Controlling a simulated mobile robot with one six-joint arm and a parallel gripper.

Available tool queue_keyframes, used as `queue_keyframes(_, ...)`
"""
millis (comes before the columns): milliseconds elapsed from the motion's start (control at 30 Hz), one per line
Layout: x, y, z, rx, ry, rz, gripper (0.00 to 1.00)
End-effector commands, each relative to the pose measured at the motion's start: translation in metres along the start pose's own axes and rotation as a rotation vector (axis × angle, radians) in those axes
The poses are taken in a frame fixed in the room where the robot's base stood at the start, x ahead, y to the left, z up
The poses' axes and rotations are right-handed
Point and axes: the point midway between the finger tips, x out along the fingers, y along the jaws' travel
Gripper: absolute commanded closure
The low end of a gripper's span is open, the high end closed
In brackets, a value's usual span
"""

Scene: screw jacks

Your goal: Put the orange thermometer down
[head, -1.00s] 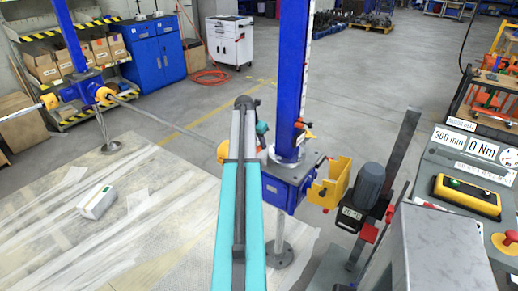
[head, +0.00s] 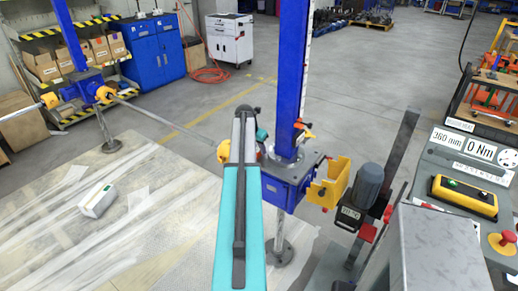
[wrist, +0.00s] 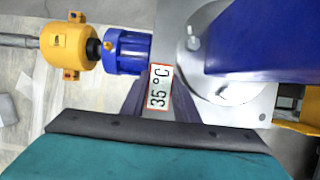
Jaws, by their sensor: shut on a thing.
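The thermometer (wrist: 159,88) shows in the wrist view as a small upright display reading 35 °C with an orange-red rim. My gripper (wrist: 160,108) is shut on it, with a dark finger on each side. The display lies close over the top of the blue screw jack, beside its round grey flange (wrist: 222,80). I cannot tell whether the thermometer touches the jack. In the head view my arm reaches to the jack housing (head: 284,190) and hides the thermometer.
A blue column (head: 292,80) rises from the jack, close right of my gripper. A yellow coupling (wrist: 68,50) and shaft lie to the left. A white box (head: 98,200) lies on the floor sheet.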

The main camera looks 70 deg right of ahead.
Motion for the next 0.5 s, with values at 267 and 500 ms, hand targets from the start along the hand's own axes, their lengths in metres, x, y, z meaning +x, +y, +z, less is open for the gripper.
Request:
queue_keyframes(267, 0.0020, 0.0000, -0.0009, 0.000, 0.000, 0.000, 0.65)
queue_keyframes(500, 0.0016, 0.0000, -0.0007, 0.000, 0.000, 0.000, 0.65)
